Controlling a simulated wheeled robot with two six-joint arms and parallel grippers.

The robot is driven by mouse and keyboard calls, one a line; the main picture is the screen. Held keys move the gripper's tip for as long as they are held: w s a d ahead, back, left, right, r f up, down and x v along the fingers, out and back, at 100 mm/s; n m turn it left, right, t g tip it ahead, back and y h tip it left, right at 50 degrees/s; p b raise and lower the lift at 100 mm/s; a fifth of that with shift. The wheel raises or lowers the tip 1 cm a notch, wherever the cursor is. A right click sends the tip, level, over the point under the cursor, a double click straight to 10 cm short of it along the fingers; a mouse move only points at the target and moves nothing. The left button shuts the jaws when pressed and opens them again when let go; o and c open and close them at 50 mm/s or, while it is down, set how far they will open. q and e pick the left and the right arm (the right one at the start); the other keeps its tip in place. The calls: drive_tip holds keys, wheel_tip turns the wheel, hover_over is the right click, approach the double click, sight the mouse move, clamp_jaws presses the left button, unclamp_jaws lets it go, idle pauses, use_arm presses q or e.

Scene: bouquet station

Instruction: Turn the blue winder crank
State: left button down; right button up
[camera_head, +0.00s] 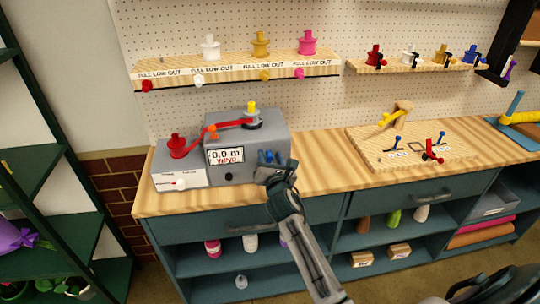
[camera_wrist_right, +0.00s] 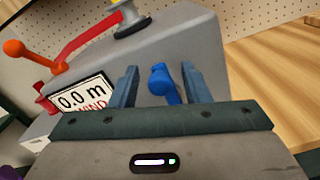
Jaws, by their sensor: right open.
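The winder is a grey box (camera_head: 263,127) on the wooden counter, with a white display reading "0.0 m" and "WIND" in red. Its blue crank (camera_wrist_right: 163,84) sticks out from the front face. In the right wrist view the open fingers (camera_wrist_right: 159,68) stand on either side of the crank knob, with gaps on both sides. My left gripper is in neither view.
A red ribbon runs from a red spool (camera_head: 177,146) past an orange knob (camera_head: 212,133) to the yellow-topped spool (camera_head: 252,108) on the winder. A wooden board (camera_head: 455,158) with levers lies to the right. Bare counter (camera_head: 325,170) lies between.

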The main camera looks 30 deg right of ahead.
drive_tip(key=shift+w, duration=0.3)
clamp_jaws()
drive_tip(key=shift+s+d, duration=0.1)
drive_tip(key=shift+d, duration=0.05)
